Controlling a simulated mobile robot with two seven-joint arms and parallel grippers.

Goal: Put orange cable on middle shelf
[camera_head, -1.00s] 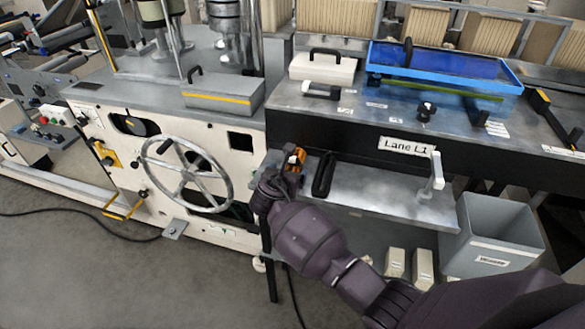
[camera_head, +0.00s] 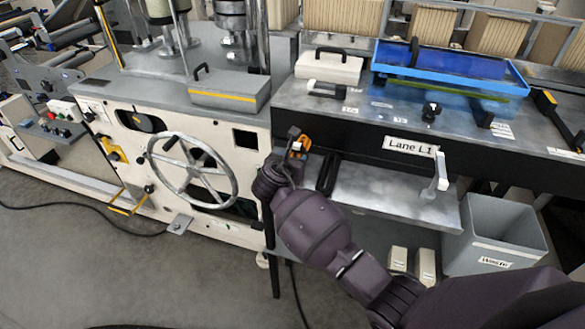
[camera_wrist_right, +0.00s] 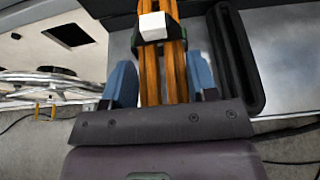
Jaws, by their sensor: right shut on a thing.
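The orange cable (camera_head: 301,146) is a long bundle with a white tag and a dark band, seen close in the right wrist view (camera_wrist_right: 150,75). My right gripper (camera_head: 289,156) is shut on it; the blue fingertips (camera_wrist_right: 160,85) lie on either side of the bundle. They are at the left end of the grey shelf (camera_head: 385,192) below the tabletop. I cannot tell whether the cable touches the shelf. The cable's far end is cut off in the wrist view. My left gripper is not in view.
A white post (camera_head: 441,172) stands at the shelf's right end. A handwheel (camera_head: 193,172) is to the left, and a grey bin (camera_head: 497,232) is right. The shelf's middle is clear.

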